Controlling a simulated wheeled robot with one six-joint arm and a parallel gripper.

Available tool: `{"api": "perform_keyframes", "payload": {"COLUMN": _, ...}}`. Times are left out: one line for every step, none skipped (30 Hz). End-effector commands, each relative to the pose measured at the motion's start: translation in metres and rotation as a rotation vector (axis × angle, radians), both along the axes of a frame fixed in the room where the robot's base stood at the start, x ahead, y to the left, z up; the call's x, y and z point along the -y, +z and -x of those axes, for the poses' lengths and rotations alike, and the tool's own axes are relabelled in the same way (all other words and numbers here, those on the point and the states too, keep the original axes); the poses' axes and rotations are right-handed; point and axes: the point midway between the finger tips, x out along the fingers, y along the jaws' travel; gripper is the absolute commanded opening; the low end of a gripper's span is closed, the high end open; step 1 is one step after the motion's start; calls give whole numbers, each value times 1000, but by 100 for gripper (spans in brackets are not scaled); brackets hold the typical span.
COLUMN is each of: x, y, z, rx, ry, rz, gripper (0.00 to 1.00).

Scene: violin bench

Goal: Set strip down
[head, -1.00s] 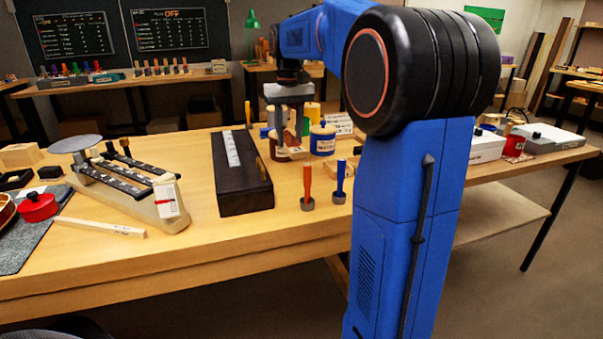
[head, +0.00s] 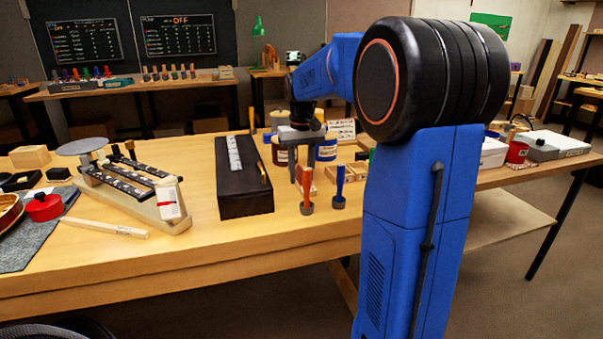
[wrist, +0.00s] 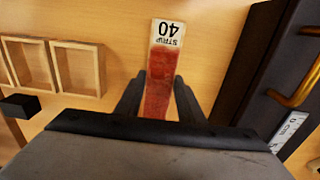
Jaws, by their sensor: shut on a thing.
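The strip (wrist: 160,88) is a flat reddish piece with a white end label reading "STRIP 40". In the wrist view it lies between the two dark fingers of my gripper (wrist: 158,100), its labelled end pointing out past them. My gripper is shut on the strip. In the head view my gripper (head: 304,170) points down over the bench (head: 290,232), right of the long dark case and behind the orange-handled tool. The strip is mostly hidden there. I cannot tell whether it touches the bench top.
The dark case (head: 236,203) with a brass handle (wrist: 298,88) stands close on one side. A wooden compartment frame (wrist: 78,66) lies on the other. Orange (head: 306,186) and blue (head: 340,184) handled tools stand upright in front. Jars (head: 327,150) stand behind. Bare bench shows around the strip.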

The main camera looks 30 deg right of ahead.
Motion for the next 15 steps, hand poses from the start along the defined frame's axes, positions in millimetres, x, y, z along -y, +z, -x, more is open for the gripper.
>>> {"api": "perform_keyframes", "payload": {"x": 0, "y": 0, "z": 0, "rx": 1, "ry": 0, "rz": 0, "gripper": 11}}
{"api": "perform_keyframes", "payload": {"x": 0, "y": 1, "z": 0, "rx": 1, "ry": 0, "rz": 0, "gripper": 11}}
{"api": "perform_keyframes", "payload": {"x": 0, "y": 1, "z": 0, "rx": 1, "ry": 0, "rz": 0, "gripper": 11}}
{"api": "perform_keyframes", "payload": {"x": 0, "y": 1, "z": 0, "rx": 1, "ry": 0, "rz": 0, "gripper": 11}}
{"api": "perform_keyframes", "payload": {"x": 0, "y": 1, "z": 0, "rx": 1, "ry": 0, "rz": 0, "gripper": 11}}
{"api": "perform_keyframes", "payload": {"x": 0, "y": 0, "z": 0, "rx": 1, "ry": 0, "rz": 0, "gripper": 11}}
{"api": "perform_keyframes", "payload": {"x": 0, "y": 0, "z": 0, "rx": 1, "ry": 0, "rz": 0, "gripper": 11}}
{"api": "perform_keyframes", "payload": {"x": 0, "y": -1, "z": 0, "rx": 1, "ry": 0, "rz": 0, "gripper": 11}}
{"api": "perform_keyframes", "payload": {"x": 0, "y": -2, "z": 0, "rx": 1, "ry": 0, "rz": 0, "gripper": 11}}
{"api": "perform_keyframes", "payload": {"x": 0, "y": -2, "z": 0, "rx": 1, "ry": 0, "rz": 0, "gripper": 39}}
{"api": "perform_keyframes", "payload": {"x": 0, "y": -2, "z": 0, "rx": 2, "ry": 0, "rz": 1, "gripper": 47}}
{"api": "perform_keyframes", "payload": {"x": 0, "y": -2, "z": 0, "rx": 1, "ry": 0, "rz": 0, "gripper": 53}}
{"api": "perform_keyframes", "payload": {"x": 0, "y": -2, "z": 0, "rx": 1, "ry": 0, "rz": 0, "gripper": 53}}
{"api": "perform_keyframes", "payload": {"x": 0, "y": -2, "z": 0, "rx": 1, "ry": 0, "rz": 0, "gripper": 53}}
{"api": "perform_keyframes", "payload": {"x": 0, "y": -2, "z": 0, "rx": 1, "ry": 0, "rz": 0, "gripper": 53}}
